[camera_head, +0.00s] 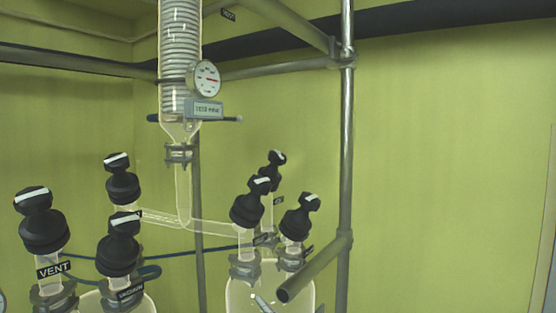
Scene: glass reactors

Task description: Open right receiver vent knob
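The right receiver (240,295) is a clear glass vessel at the bottom centre, cut off by the lower edge. Several black knobs with white stripes stand above it: a front-left knob (249,205), a right knob (300,217) and a rear knob (271,171), partly covered by the front-left one. Small black tags by them, such as the tag (308,251), are too small or turned to read, so I cannot tell which is the vent knob. Neither of my grippers is in view.
A left vessel (92,300) has black knobs, with a VENT tag (54,269) under the leftmost knob (41,220). A coil condenser (181,60) with a gauge (206,79) hangs above. A metal post (346,150) and slanted bar (315,268) flank the right receiver. The right side is clear.

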